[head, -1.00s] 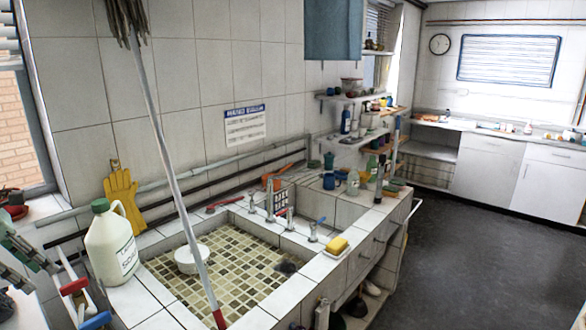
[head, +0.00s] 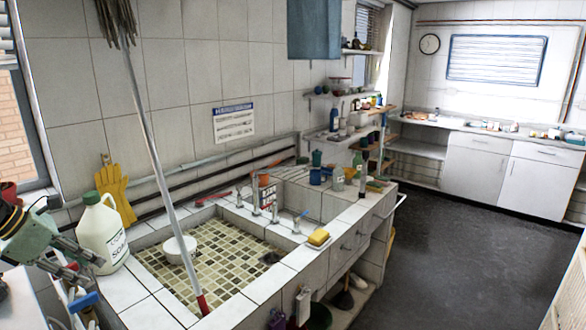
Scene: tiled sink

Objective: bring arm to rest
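My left gripper (head: 92,272) comes in from the left edge, with its green and dark grey body beside the white soap jug (head: 103,235). Its two fingers point right and are apart, and I see nothing held between them. The fingers overlap or lie close in front of the jug's lower left side; I cannot tell whether they touch it. The jug has a green cap and stands upright on the tiled sink's corner. My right gripper is not in view.
The tiled sink (head: 152,307) holds a white round container (head: 180,249) and a leaning mop (head: 160,160). Yellow gloves (head: 116,193) hang behind the jug. Red- and blue-handled items (head: 84,301) lie below the gripper. The dark floor (head: 440,240) at right is clear.

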